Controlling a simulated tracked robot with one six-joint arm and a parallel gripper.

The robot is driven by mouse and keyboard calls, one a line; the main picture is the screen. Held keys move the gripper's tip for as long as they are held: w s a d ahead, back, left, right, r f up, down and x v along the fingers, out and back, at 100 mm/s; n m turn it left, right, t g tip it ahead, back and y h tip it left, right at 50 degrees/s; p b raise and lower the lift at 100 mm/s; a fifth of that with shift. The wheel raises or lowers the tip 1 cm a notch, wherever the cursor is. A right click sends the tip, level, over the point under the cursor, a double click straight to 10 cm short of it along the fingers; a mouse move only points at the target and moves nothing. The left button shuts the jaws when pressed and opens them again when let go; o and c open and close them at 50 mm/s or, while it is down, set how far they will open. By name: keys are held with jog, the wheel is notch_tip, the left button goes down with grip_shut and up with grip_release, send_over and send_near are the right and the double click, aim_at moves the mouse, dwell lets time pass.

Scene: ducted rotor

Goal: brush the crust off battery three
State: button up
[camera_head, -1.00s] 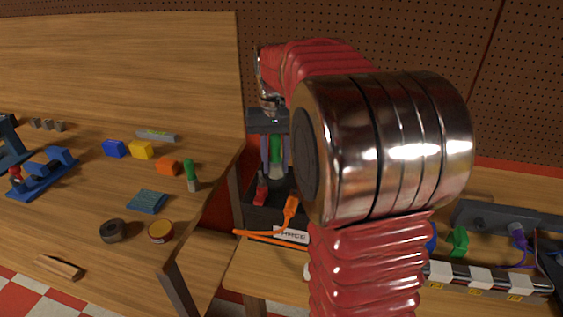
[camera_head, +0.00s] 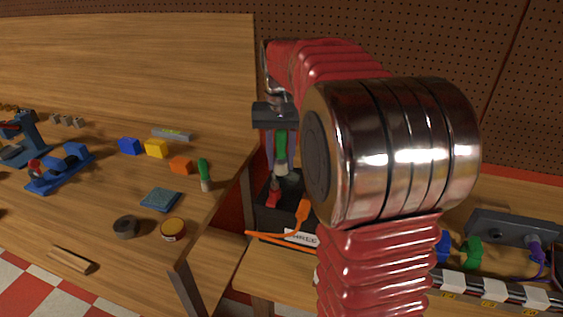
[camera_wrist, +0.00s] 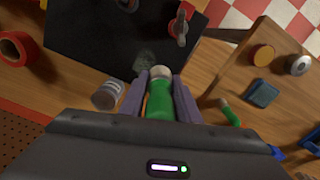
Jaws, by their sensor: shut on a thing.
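My gripper (camera_head: 279,155) is shut on a green-handled brush (camera_head: 281,148), whose pale end points down. The brush also shows between the jaws in the wrist view (camera_wrist: 160,100). Battery three (camera_head: 268,222) is a black box below it, with a white label (camera_head: 300,237) partly hidden by my arm. In the wrist view, a dull grey-green patch of crust (camera_wrist: 145,58) lies on the dark battery top, just beyond the brush end. I cannot tell whether the bristles touch it. A red clamp (camera_wrist: 179,24) stands beside the patch on a terminal.
An orange-handled clamp (camera_head: 303,211) with cable lies at the battery's front. The left table holds a second green-handled item (camera_head: 205,174), a blue pad (camera_head: 160,199), a tape roll (camera_head: 125,227), a round tin (camera_head: 173,229) and coloured blocks. A grey can (camera_wrist: 107,95) stands beside the battery.

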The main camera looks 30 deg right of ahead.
aim_at(281, 133)
jog(key=shift+r, duration=2.25)
jog(key=shift+r, duration=1.5)
jog(key=shift+f, duration=0.1)
jog(key=shift+f, duration=3.45)
jog(key=shift+f, duration=0.95)
